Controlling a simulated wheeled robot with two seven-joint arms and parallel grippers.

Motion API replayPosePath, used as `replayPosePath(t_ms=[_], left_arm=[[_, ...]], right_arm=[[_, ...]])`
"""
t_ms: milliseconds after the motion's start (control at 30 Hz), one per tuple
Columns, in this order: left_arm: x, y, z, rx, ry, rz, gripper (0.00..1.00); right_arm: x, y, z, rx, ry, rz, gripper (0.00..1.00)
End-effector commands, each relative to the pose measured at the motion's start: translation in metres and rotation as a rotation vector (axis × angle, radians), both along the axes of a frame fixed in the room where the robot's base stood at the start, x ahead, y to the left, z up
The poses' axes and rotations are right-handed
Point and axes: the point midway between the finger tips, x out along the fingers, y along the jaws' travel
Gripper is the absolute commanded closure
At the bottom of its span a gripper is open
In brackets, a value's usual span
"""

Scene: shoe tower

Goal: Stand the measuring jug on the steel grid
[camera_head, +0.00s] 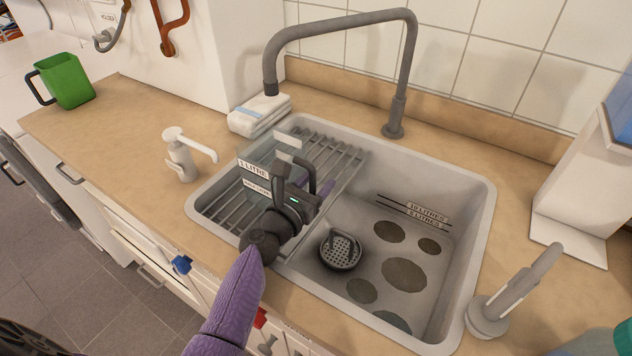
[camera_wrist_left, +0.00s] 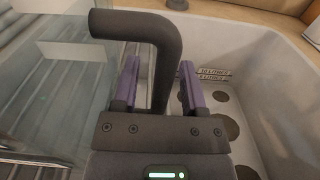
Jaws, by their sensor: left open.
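The measuring jug (camera_head: 254,170) is clear, with a "1 LITRE" label and a dark handle. In the head view it looks upright over the steel grid (camera_head: 346,166), which lies across the left part of the sink. My gripper hides its lower part, so contact with the grid cannot be made out. My left gripper (camera_head: 312,186) is open at the jug's handle. In the left wrist view the black handle (camera_wrist_left: 158,35) comes down between the purple fingers (camera_wrist_left: 158,72), with the clear jug body (camera_wrist_left: 65,85) to the left. My right gripper is not in view.
The sink basin (camera_head: 455,200) is open right of the grid, with a drain strainer (camera_head: 341,252) inside. A grey tap (camera_head: 398,105) arches above.

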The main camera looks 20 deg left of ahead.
Motion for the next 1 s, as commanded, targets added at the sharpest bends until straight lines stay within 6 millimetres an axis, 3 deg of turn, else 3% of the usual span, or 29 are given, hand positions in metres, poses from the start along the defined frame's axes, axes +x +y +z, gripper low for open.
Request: replayPosePath(t_ms=[100,300,467,1000], left_arm=[[-0.003,0.001,0.005,0.000,0.000,0.000,0.45],[-0.048,0.007,0.004,0.000,0.003,0.001,0.45],[-0.071,0.011,0.003,0.001,0.002,0.001,0.45],[-0.074,0.011,0.004,0.001,0.000,0.000,0.45]], right_arm=[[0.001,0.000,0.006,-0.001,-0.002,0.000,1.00],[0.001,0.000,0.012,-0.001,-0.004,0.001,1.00],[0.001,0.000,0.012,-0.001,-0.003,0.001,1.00],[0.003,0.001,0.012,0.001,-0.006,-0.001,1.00]])
